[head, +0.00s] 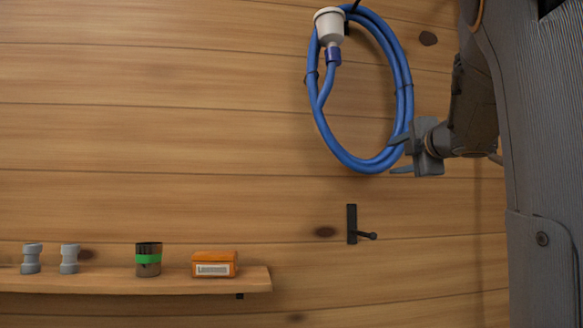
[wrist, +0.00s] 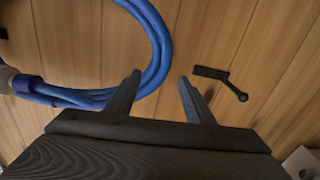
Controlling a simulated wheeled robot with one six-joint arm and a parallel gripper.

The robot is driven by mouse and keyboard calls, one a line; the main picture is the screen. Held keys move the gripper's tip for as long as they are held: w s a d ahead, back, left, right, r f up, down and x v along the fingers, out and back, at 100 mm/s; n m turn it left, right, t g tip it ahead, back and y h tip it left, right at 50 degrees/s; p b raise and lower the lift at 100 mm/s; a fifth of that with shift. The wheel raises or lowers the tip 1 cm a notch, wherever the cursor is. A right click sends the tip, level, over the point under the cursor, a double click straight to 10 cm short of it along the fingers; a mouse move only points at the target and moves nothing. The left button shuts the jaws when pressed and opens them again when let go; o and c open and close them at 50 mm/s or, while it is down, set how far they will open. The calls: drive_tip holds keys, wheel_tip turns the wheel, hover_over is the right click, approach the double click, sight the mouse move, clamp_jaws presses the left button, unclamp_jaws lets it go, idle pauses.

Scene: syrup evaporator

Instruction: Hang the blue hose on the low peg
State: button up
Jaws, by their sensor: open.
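The blue hose (head: 326,118) hangs in a coil high on the wooden wall, with a white fitting at its upper end. It also shows at the upper left of the wrist view (wrist: 154,45). The low peg (head: 352,224) is a black bracket with a short rod, on the wall below the coil; it is bare. It shows at the right of the wrist view (wrist: 225,81). My gripper (head: 398,155) is open at the coil's lower right edge. In the wrist view my gripper (wrist: 158,84) has the hose by its left finger; whether they touch I cannot tell.
A wooden shelf (head: 110,283) runs along the lower left wall. On it stand two grey fittings (head: 50,258), a dark jar with a green band (head: 148,259) and an orange box (head: 214,264). The wall between shelf and coil is clear.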

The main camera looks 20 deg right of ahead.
sight(369, 167)
drive_tip(key=p+x, duration=0.1)
drive_tip(key=x, duration=1.5)
drive_tip(key=shift+w+d+f+p, duration=0.1)
drive_tip(key=shift+w+d+p, duration=0.15)
drive_tip(key=shift+w+p, duration=0.1)
clamp_jaws()
drive_tip(key=shift+f, duration=0.15)
drive_tip(key=shift+f, duration=0.25)
idle(1.0)
drive_tip(key=shift+r, duration=0.2)
drive_tip(key=shift+r, duration=0.15)
drive_tip(key=shift+r+p, duration=2.1)
drive_tip(key=shift+p, duration=0.1)
